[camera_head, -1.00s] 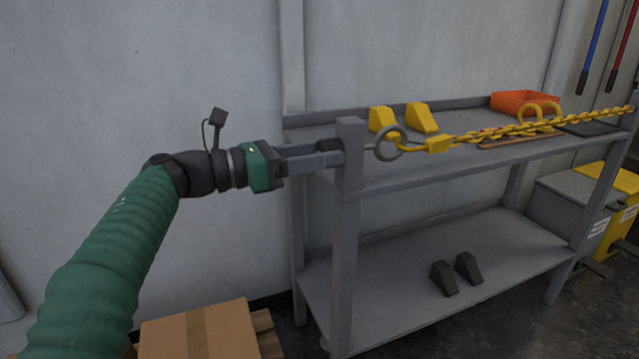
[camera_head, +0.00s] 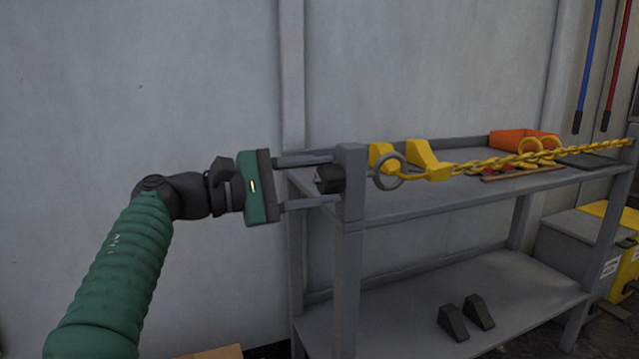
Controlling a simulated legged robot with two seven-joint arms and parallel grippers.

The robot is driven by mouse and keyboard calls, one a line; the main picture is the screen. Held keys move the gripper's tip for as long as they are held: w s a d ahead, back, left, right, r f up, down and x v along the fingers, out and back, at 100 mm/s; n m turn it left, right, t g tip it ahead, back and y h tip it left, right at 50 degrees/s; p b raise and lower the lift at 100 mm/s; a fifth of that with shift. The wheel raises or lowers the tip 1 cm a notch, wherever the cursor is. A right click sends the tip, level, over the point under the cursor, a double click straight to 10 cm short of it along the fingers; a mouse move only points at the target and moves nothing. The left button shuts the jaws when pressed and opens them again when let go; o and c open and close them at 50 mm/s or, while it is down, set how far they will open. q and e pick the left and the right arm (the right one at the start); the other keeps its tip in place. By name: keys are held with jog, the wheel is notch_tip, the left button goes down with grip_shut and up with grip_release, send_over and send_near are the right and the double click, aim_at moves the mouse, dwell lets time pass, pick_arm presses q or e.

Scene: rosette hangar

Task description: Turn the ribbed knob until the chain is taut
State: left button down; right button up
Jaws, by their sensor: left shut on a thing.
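My left gripper (camera_head: 318,182) is at the post (camera_head: 350,210) at the shelf's front left corner. Its two fingers lie one above the other, shut on the dark ribbed knob (camera_head: 329,178), which shows between them. A grey ring (camera_head: 388,171) sticks out on the post's other side. A yellow fitting (camera_head: 437,171) joins it to the yellow chain (camera_head: 545,156). The chain runs right above the shelf top and looks nearly straight; I cannot tell any small slack. My right gripper is not in view.
Yellow wedges (camera_head: 425,157), an orange tray (camera_head: 522,141) and yellow rings (camera_head: 540,146) are on the shelf top (camera_head: 420,204). Dark wedges (camera_head: 479,311) lie on the lower shelf (camera_head: 400,320). A yellow-and-grey bin (camera_head: 575,236) stands at right. Blank wall is behind my arm.

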pick_arm(q)
jog(key=c, duration=0.9)
grip_release()
jog(key=shift+s, duration=0.1)
jog(key=shift+v, duration=3.5)
